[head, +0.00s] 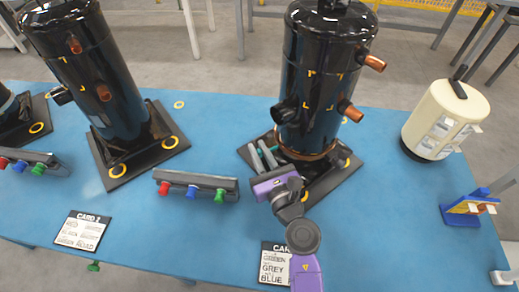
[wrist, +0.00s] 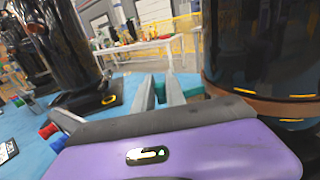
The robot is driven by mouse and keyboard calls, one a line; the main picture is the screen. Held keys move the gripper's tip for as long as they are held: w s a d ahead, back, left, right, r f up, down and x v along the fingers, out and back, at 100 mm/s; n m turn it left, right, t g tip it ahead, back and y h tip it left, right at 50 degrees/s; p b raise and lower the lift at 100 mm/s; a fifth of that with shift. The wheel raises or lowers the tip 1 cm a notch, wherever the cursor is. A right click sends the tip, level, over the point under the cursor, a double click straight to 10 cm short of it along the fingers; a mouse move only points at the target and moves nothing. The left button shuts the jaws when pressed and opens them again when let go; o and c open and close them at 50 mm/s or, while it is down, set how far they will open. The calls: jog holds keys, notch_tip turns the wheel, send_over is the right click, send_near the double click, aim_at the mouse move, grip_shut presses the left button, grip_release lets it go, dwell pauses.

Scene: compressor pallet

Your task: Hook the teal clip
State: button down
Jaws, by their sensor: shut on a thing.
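My gripper (head: 263,152) is low in front of the left side of the middle black compressor (head: 320,85). Its grey fingers are shut on a teal clip, which shows only in small part in the head view (head: 270,148). In the wrist view my two fingers (wrist: 162,90) reach forward, with teal parts of the clip (wrist: 192,90) between and beside them. The compressor's dark body and copper-coloured base ring (wrist: 265,108) fill the right of that view, close to the clip. I cannot tell whether the clip touches it.
A rail (head: 196,181) with red, blue and green clips lies left of my gripper. Another compressor (head: 90,75) stands left on its black base. Cards (head: 80,230) lie along the blue table's front. A cream canister (head: 445,120) and blue stand (head: 462,212) are at right.

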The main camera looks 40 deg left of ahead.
jog(key=shift+w+a+r+m+t+h+p, duration=0.15)
jog(key=shift+a+m+t+h+p, duration=0.3)
jog(key=shift+m+t+h+p, duration=0.4)
jog(key=shift+w+a+m+t+h+p, duration=0.15)
jog(key=shift+a+m+t+h+p, duration=0.1)
jog(key=shift+m+t+h, duration=0.4)
jog(key=shift+w+a+m+t+h+p, duration=0.15)
jog(key=shift+a+m+t+h+p, duration=0.2)
jog(key=shift+t, duration=0.45)
jog(key=w+m+t+h+b, duration=0.1)
jog(key=m+h+b, duration=0.2)
jog(key=h, duration=0.1)
jog(key=w+a+m+t+h+b, duration=0.1)
jog(key=m+t+h+b, duration=0.1)
jog(key=h, duration=0.3)
jog(key=w+a+m+t+h+b, duration=0.1)
jog(key=w+m+h+b, duration=0.1)
jog(key=m+h+b, duration=0.2)
jog(key=shift+w+f+m+t+h+b, duration=0.1)
jog(key=shift+f+m+t+h+b, duration=0.25)
jog(key=shift+h, duration=0.1)
jog(key=shift+w+r+m+h+b, duration=0.15)
jog(key=shift+m+h+b, duration=0.25)
jog(key=shift+h+b, duration=0.4)
jog(key=shift+w+d+r, duration=0.1)
jog(key=shift+w+r, duration=0.05)
jog(key=shift+w, duration=0.05)
jog(key=c, duration=1.4)
grip_release()
jog(key=shift+o, duration=0.2)
